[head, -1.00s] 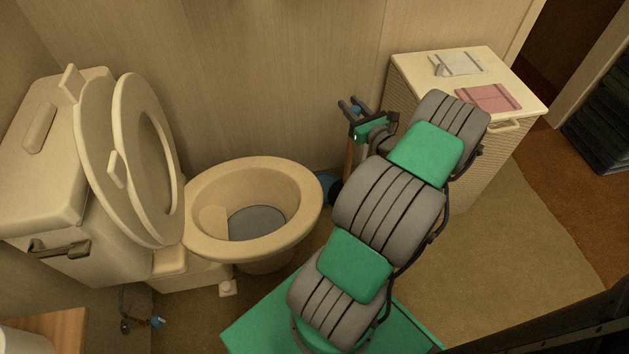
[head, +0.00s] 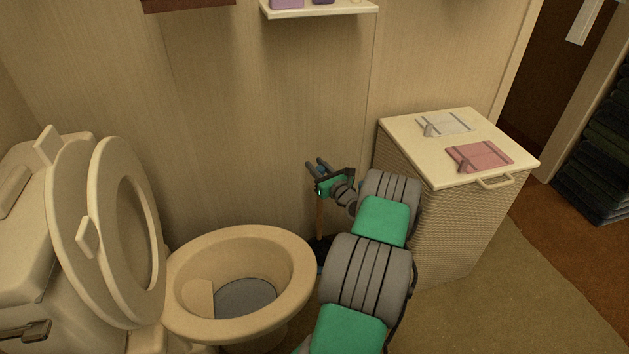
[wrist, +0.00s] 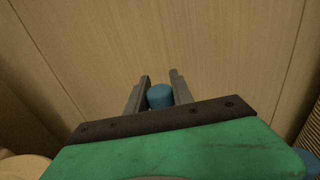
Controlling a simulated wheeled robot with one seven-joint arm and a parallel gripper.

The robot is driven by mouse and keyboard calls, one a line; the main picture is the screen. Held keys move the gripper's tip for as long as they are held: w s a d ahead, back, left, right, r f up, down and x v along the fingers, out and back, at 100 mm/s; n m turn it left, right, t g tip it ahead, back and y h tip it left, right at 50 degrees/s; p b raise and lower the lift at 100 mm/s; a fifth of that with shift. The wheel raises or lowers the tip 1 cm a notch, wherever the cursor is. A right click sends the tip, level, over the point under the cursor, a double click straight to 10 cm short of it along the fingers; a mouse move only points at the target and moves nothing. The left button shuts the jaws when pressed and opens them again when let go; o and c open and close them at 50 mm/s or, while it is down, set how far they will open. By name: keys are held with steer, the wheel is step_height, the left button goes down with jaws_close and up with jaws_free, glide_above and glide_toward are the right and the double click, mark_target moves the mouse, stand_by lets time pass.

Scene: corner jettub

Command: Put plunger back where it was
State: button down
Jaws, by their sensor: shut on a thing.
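The plunger has a brown wooden handle (head: 319,216) and stands roughly upright near the back wall, right of the toilet. A dark shape at its foot shows beside the toilet rim, but the lower end is mostly hidden by the bowl and my arm. My gripper (head: 318,168) is shut on the upper end of the plunger. In the wrist view my gripper's fingers (wrist: 160,84) stand either side of the plunger's blue handle tip (wrist: 160,96), with the wall behind.
The toilet (head: 245,240), lid raised, stands left of the plunger. A wicker hamper (head: 445,225) with white and pink items on top stands to the right. A wall shelf (head: 320,11) is above. Bare floor lies right of my arm. A blue thing (wrist: 312,162) shows at the wrist view's lower right.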

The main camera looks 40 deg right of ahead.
steer(key=shift+w+d+f+b, duration=0.1)
steer(key=shift+w+f+b, duration=0.25)
steer(key=shift+f, duration=0.4)
steer(key=shift+w+d+f+b, duration=0.1)
steer(key=shift+f+b, duration=0.4)
steer(key=shift+f, duration=0.2)
steer(key=shift+w+f+b, duration=0.25)
steer(key=shift+f+b, duration=0.15)
steer(key=shift+f, duration=0.45)
steer(key=shift+f, duration=0.15)
steer(key=c, duration=1.1)
jaws_free()
